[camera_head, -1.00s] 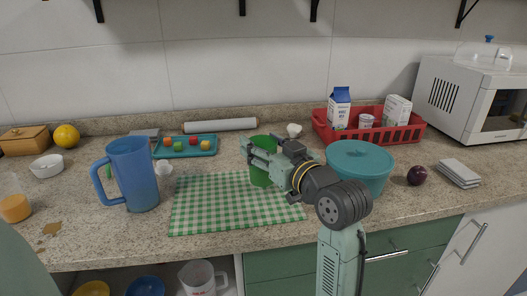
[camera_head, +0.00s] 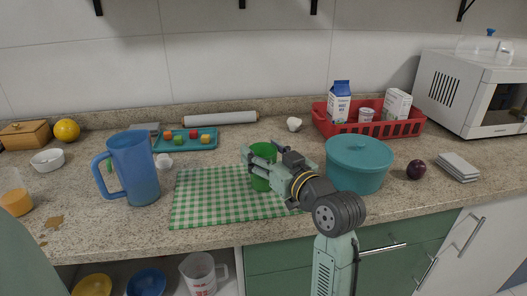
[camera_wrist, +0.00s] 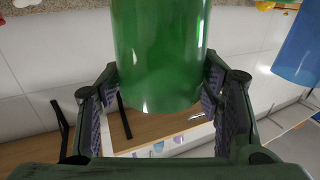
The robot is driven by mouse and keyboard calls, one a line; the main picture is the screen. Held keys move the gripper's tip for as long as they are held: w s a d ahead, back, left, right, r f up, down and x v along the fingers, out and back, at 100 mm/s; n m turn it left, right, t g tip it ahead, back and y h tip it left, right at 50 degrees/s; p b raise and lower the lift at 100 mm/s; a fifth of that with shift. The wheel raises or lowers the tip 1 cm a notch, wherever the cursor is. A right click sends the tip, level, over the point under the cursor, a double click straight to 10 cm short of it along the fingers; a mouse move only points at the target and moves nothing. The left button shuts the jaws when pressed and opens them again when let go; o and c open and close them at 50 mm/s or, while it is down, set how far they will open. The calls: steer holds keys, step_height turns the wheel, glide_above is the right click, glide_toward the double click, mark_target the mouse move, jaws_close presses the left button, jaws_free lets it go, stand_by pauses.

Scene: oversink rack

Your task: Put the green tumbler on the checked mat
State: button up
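The green tumbler (camera_head: 261,184) stands upright over the right part of the green-and-white checked mat (camera_head: 215,203). I cannot tell whether its base touches the mat. My gripper (camera_head: 262,165) reaches in from the right, and its fingers lie on both sides of the tumbler. My gripper and wrist hide part of the tumbler and the mat's right edge.
A blue pitcher (camera_head: 137,170) stands left of the mat. A teal lidded pot (camera_head: 358,166) stands close to the right of my gripper. Behind the mat are a teal tray (camera_head: 207,145) with small blocks and a white roll (camera_head: 220,118). The mat's left and middle are bare.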

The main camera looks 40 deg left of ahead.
steer(key=shift+o, duration=1.4)
